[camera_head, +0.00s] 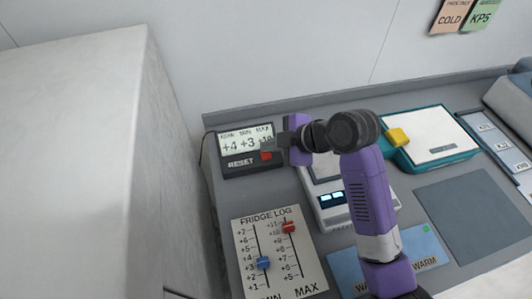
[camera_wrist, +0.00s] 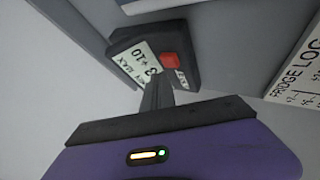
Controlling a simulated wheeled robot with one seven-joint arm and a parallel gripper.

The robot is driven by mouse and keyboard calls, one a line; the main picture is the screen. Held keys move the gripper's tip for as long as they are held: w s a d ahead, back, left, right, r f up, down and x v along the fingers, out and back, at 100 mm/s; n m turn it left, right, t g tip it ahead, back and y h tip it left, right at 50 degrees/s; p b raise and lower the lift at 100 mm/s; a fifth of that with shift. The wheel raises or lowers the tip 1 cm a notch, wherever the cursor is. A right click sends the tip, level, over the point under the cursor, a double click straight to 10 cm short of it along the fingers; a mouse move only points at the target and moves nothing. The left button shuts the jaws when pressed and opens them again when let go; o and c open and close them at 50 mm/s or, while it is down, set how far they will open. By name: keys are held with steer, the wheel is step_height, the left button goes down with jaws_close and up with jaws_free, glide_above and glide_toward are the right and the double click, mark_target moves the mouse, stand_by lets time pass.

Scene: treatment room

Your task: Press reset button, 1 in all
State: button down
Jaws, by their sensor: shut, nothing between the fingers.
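The dark fridge thermometer (camera_head: 228,166) stands at the back left of the counter, its display reading +4, +3 and a third number partly covered. Its red reset button (camera_head: 266,155) sits at the lower right of its face, beside the word RESET. My gripper (camera_head: 277,143) is shut and empty, its fingertips close to the button, slightly above it in the head view. In the wrist view the shut fingers (camera_wrist: 158,82) point at the thermometer (camera_wrist: 186,38), and the button (camera_wrist: 170,62) shows just beyond the tips. I cannot tell whether they touch.
A fridge log board (camera_head: 272,285) with a blue and a red slider lies in front; it also shows in the wrist view (camera_wrist: 305,65). A white device (camera_head: 330,212) and a teal-edged box (camera_head: 432,138) lie to the right. A tall pale block (camera_head: 80,160) stands at left.

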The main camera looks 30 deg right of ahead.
mark_target(270, 156)
steer(key=shift+f, duration=0.15)
steer(key=shift+f+b, duration=0.25)
steer(key=shift+b, duration=0.1)
steer(key=shift+f+b, duration=0.4)
steer(key=shift+f, duration=0.15)
stand_by(0.9)
steer(key=shift+r, duration=0.1)
steer(key=shift+r+p, duration=0.75)
steer(key=shift+r, duration=0.1)
steer(key=shift+r, duration=0.1)
step_height(270, 156, up, 5)
steer(key=p, duration=0.4)
stand_by(0.8)
